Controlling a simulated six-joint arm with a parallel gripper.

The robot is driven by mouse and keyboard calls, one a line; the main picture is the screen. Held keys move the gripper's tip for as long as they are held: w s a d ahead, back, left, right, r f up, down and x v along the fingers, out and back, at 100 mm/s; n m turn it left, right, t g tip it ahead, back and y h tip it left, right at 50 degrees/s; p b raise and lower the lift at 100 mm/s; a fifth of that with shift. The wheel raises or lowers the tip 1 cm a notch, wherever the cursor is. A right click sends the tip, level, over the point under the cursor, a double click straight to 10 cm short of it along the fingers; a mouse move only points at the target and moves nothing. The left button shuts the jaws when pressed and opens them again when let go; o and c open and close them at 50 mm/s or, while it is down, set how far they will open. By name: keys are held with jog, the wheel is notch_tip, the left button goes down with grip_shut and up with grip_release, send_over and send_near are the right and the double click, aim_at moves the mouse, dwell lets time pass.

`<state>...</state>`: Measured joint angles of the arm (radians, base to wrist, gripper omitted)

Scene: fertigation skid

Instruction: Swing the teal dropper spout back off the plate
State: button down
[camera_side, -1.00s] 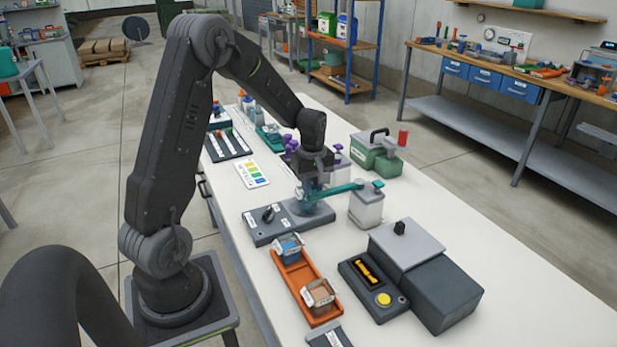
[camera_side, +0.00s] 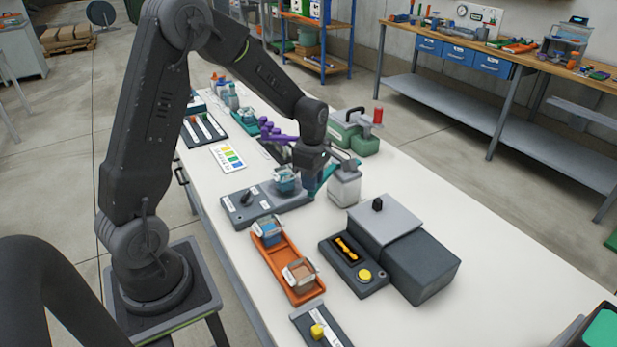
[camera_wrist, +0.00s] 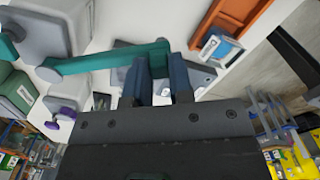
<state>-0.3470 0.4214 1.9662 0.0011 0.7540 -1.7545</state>
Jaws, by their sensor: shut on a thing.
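The teal dropper spout (camera_wrist: 95,62) reaches from the top of a grey-white dosing bottle (camera_side: 345,187) to my gripper (camera_side: 313,190). In the wrist view, my gripper (camera_wrist: 160,88) has its two dark fingers shut on the spout near its free end. The grey plate (camera_side: 262,207) with a black knob lies left of the gripper. A small clear cup with blue contents (camera_side: 287,178) stands on its right part. The spout's held end is beside the plate's right end; the gripper hides whether it clears the edge.
An orange tray (camera_side: 277,277) with two small boxes lies in front of the plate. A dark grey box unit (camera_side: 423,268) with a yellow button stands to the right. A green case (camera_side: 352,130) and purple-topped items (camera_side: 275,133) are behind.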

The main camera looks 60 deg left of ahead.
dwell(0.3)
jog(key=c, duration=1)
grip_release()
jog(key=shift+r, duration=0.1)
notch_tip(320, 180, up, 14)
jog(key=shift+d, duration=0.1)
jog(key=s+d+r+m+t, duration=0.1)
jog(key=s+d+m+t, duration=0.1)
jog(key=s+d+m, duration=0.4)
jog(key=s+d+r+m+t, duration=0.2)
jog(key=s+d+m, duration=0.5)
jog(key=s+m, duration=0.5)
jog(key=m+t, duration=0.1)
jog(key=m, duration=0.5)
jog(key=shift+s+d+r+t, duration=0.3)
